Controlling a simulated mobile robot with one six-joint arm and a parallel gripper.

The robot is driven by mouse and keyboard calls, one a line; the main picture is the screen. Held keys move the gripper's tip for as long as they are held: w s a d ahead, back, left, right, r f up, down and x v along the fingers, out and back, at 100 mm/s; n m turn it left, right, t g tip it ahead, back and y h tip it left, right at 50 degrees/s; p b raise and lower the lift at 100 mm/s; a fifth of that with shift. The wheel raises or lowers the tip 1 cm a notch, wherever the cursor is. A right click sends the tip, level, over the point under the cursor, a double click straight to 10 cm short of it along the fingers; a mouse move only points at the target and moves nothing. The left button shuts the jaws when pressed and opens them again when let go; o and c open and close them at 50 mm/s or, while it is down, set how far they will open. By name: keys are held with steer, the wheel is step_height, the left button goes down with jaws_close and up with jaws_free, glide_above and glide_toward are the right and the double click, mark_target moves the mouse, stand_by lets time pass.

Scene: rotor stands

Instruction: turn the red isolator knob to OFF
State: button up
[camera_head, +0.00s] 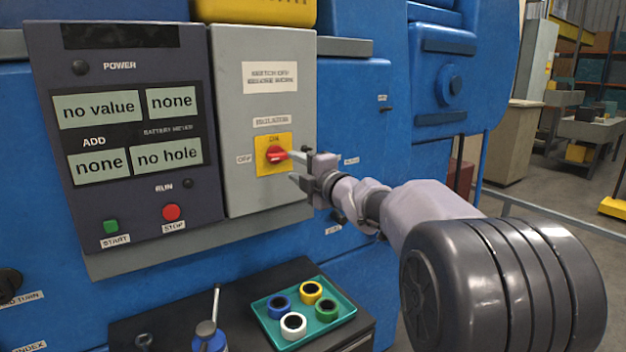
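The red isolator knob (275,154) sits on a yellow plate (264,168) on the front of a grey box (242,95). "ON" is printed above the knob and an "OFF" label (244,159) is left of the plate. I cannot tell clearly which mark the knob points to. My gripper (294,168) comes in from the right, just beside the knob. Its two fingers are spread apart, the upper one level with the knob and partly over its right edge, the lower one below it. I cannot tell whether the upper finger touches the knob.
Left of the grey box is a dark panel (130,223) with several displays, a green START button (110,226) and a red STOP button (171,212). Below stands a dark bench (255,285) with a green tray (279,342) of coloured rings. A blue machine body lies behind.

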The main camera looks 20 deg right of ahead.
steer(key=v, duration=0.8)
steer(key=shift+s, duration=0.4)
steer(key=shift+d, duration=0.1)
steer(key=s+d+f+m+g+h+b, duration=0.15)
steer(key=s+f+m+h, duration=0.25)
steer(key=s+m, duration=0.45)
steer(key=s+d+f+m+g+h+b, duration=0.1)
steer(key=s+f+m+g+h+b, duration=0.15)
steer(key=s+f+m+h, duration=0.4)
steer(key=s+a+f+m+g+y, duration=0.2)
steer(key=s+a+f+m, duration=0.1)
steer(key=s, duration=0.4)
steer(key=s+a+f+m+g+y, duration=0.2)
steer(key=s+a+f+m+g, duration=0.1)
steer(key=s+f, duration=0.3)
steer(key=s+a+f+m+g+y+b, duration=0.1)
steer(key=s+a+f+m+g+y, duration=0.1)
steer(key=s+a+f+m, duration=0.3)
steer(key=s+y, duration=0.1)
steer(key=s, duration=0.3)
steer(key=shift+f, duration=0.15)
